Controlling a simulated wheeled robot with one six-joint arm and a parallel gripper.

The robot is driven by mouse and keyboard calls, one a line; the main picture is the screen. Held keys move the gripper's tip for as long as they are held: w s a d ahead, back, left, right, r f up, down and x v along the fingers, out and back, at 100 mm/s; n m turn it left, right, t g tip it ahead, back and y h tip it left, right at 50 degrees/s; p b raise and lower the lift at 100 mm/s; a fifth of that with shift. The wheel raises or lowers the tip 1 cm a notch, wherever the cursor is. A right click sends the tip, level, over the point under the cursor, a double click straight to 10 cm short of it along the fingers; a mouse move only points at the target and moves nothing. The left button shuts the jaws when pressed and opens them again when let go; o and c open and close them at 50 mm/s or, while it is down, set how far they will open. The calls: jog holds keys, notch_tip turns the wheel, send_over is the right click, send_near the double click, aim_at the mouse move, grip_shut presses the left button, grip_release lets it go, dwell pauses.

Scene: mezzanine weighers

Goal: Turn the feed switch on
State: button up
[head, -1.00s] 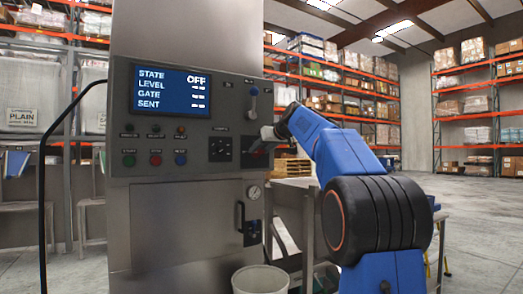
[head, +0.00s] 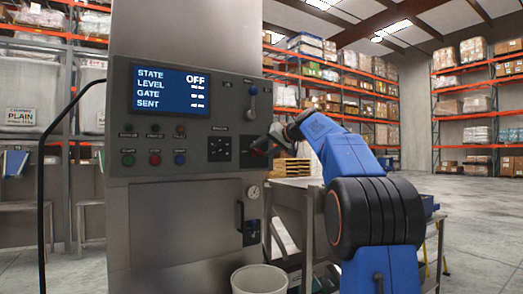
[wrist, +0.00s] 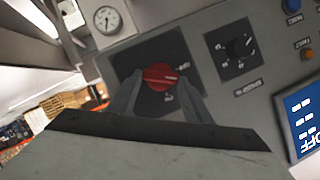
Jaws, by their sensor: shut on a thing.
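The feed switch appears to be the red rotary knob (wrist: 165,77) on a dark plate, seen in the wrist view. My gripper (wrist: 157,97) is shut on this knob, one finger on each side of it. The knob's far face shows between the fingers; the lettering around it is too small to read. In the head view my gripper (head: 267,142) is at the right side of the grey panel and largely covers the knob. The panel's blue screen (head: 172,92) reads STATE OFF.
A black selector knob (wrist: 240,47) sits beside the red one. A lever (head: 252,104) is above, and several push buttons (head: 155,159) are to the left. A pressure gauge (head: 253,192) and a door handle (head: 240,216) are below. A pale bin (head: 260,279) stands in front.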

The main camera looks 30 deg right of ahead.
jog(key=m+y, duration=0.1)
jog(key=m, duration=0.2)
jog(key=f+m+t+y, duration=0.1)
jog(key=m, duration=0.2)
jog(key=m+t+y, duration=0.1)
jog(key=m, duration=0.2)
jog(key=shift+d+f+y, duration=0.2)
jog(key=shift+d+y, duration=0.2)
jog(key=shift+m+t, duration=0.3)
jog(key=o, duration=1.1)
jog(key=shift+c, duration=0.2)
jog(key=v, duration=1.7)
jog(key=shift+d+f, duration=0.15)
jog(key=shift+d, duration=0.05)
jog(key=shift+s, duration=0.1)
